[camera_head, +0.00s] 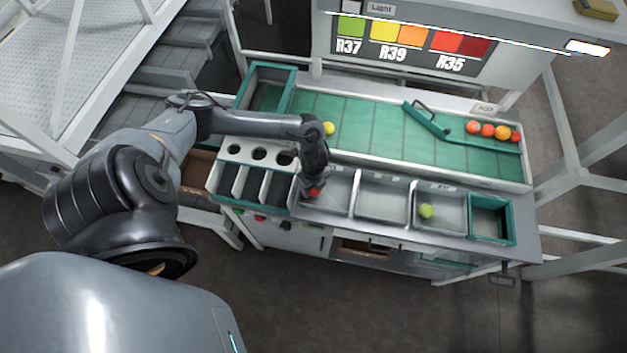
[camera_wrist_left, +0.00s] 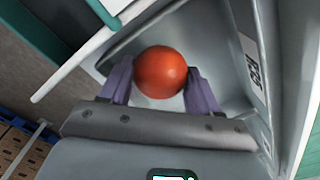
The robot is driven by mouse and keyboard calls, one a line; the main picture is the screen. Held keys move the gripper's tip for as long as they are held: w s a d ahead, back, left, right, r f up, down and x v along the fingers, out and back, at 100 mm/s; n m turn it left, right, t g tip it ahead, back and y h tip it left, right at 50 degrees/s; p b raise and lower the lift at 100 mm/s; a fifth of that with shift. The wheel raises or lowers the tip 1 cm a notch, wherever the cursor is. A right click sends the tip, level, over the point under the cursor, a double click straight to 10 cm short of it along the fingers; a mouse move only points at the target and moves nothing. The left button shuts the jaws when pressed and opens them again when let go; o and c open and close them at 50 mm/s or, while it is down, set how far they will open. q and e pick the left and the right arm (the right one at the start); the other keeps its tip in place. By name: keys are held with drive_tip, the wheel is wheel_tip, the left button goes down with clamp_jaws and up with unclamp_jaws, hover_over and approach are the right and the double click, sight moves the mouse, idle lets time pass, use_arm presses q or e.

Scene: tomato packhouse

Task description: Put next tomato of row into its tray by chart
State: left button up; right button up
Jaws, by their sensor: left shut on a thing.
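My left gripper (camera_head: 312,189) is shut on a red tomato (camera_wrist_left: 160,72), with one finger on each side of it. In the head view the gripper and tomato are at the leftmost grey tray (camera_head: 340,205); the tray's wall and a label reading about R35 show in the wrist view. I cannot tell whether the tomato touches the tray floor. The middle grey tray (camera_head: 383,217) looks empty. The right grey tray (camera_head: 455,222) holds a yellow-green tomato (camera_head: 427,211). Several red and orange tomatoes (camera_head: 487,130) lie in a row at the belt's right end. My right gripper is not in view.
The chart (camera_head: 411,43) shows green as R37, yellow and orange as R39, red as R35. A yellow tomato (camera_head: 328,128) lies on the green belt (camera_head: 375,120) behind my left arm. A green-rimmed bin (camera_head: 491,236) is right of the trays, and a slotted rack (camera_head: 232,178) left.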

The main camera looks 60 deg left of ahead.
use_arm(q)
drive_tip(key=shift+f+b, duration=0.3)
drive_tip(key=shift+f, duration=0.2)
drive_tip(key=o, duration=0.8)
drive_tip(key=shift+c, duration=1.4)
wheel_tip(320, 180, up, 3)
drive_tip(key=p, duration=0.3)
drive_tip(key=shift+f, duration=0.1)
wheel_tip(320, 180, up, 4)
drive_tip(key=p, duration=0.4)
